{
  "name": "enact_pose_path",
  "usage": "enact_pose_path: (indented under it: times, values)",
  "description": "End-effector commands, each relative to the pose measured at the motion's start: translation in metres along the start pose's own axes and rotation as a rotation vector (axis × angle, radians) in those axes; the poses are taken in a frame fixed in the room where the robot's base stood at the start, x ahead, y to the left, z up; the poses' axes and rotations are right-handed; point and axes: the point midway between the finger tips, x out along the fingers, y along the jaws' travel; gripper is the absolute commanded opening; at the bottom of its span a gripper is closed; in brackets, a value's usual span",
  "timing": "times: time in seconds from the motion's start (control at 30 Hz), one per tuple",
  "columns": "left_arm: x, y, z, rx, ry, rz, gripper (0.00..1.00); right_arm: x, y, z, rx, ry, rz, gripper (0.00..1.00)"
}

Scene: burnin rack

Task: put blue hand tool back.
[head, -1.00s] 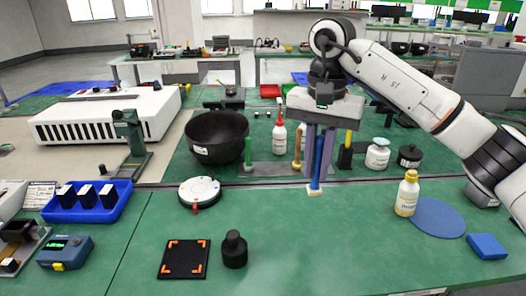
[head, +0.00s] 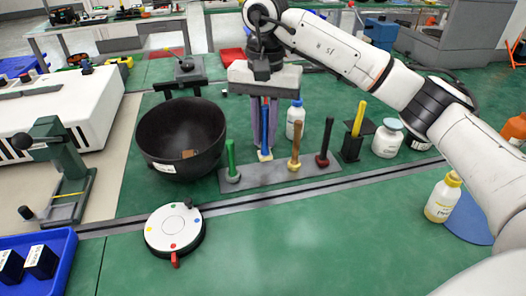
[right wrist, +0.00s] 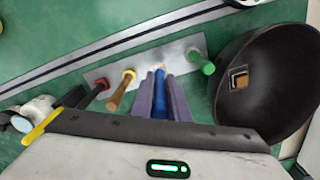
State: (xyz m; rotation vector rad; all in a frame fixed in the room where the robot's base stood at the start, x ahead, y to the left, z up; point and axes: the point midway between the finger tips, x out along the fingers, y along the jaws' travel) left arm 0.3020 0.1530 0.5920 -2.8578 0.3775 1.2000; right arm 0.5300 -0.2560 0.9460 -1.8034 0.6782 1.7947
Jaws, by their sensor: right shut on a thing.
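My right gripper (head: 265,140) is shut on the blue hand tool (head: 265,122), which hangs upright with its pale end down. The pale end is at the grey strip rack (head: 315,170), between the green tool (head: 231,158) and the brown tool (head: 295,147). I cannot tell whether it touches the rack. In the right wrist view the blue tool (right wrist: 159,100) lies between the two purple fingers of the gripper (right wrist: 158,85), with its pale end over the rack. A dark red tool (head: 325,140) stands at the rack's right end. My left gripper is not in view.
A large black bowl (head: 150,135) stands close left of the rack. A black block with a yellow tool (head: 359,118), white bottles and a jar (head: 388,138) stand behind and right. A round white device (head: 173,228) sits in front. The green mat at front middle is clear.

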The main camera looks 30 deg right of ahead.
Motion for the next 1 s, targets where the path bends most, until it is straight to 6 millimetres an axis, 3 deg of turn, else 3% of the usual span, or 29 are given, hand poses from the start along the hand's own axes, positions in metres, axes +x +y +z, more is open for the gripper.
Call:
enact_pose_path:
  times: [0.4, 0.77, 0.8, 0.9, 1.0]
  values:
    - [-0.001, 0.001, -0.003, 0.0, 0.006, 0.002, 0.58, 0.045, 0.001, 0.0, 0.0, 0.0, 0.001, 0.0]
    - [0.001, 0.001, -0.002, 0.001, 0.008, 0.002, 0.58, 0.05, 0.0, 0.0, 0.0, 0.002, -0.001, 0.0]
    - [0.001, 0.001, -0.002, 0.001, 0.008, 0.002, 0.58, 0.05, 0.0, 0.0, 0.0, 0.001, -0.001, 0.18]
    - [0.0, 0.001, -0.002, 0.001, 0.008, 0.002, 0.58, 0.049, 0.0, 0.0, 0.001, 0.001, -0.001, 0.33]
    - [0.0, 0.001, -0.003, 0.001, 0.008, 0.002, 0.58, 0.049, 0.0, 0.0, 0.001, 0.001, -0.001, 0.33]
